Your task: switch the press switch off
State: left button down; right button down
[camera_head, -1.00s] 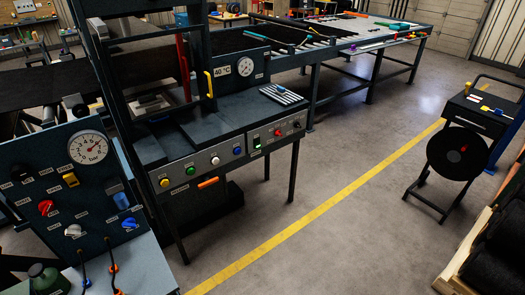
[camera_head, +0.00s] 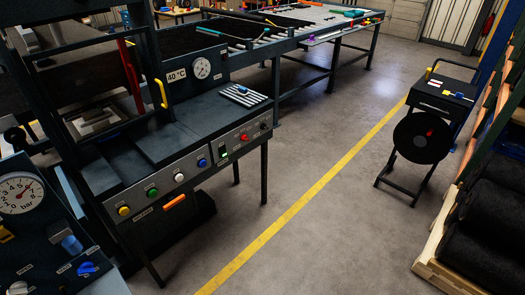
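The press (camera_head: 150,145) stands left of centre, with a dark frame and a grey control strip (camera_head: 160,192) along its front edge. The strip carries yellow, green, white and blue buttons. Right of them is a small switch with a green part (camera_head: 223,152), then a red knob (camera_head: 244,137) and a dark knob (camera_head: 263,126). I cannot tell the switch's position or read its label at this size. Neither of my grippers is in view.
A gauge panel (camera_head: 40,235) fills the lower left. A long roller table (camera_head: 300,30) runs behind the press. A small black stand with a reel (camera_head: 423,138) and a wooden rack with black rolls (camera_head: 490,225) are at right. The floor along the yellow line (camera_head: 300,205) is clear.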

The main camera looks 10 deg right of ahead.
aim_at(223, 152)
jog(key=z, duration=0.35)
jog(key=i, duration=0.7)
jog(key=u, duration=0.65)
jog(key=i, duration=0.7)
jog(key=u, duration=0.85)
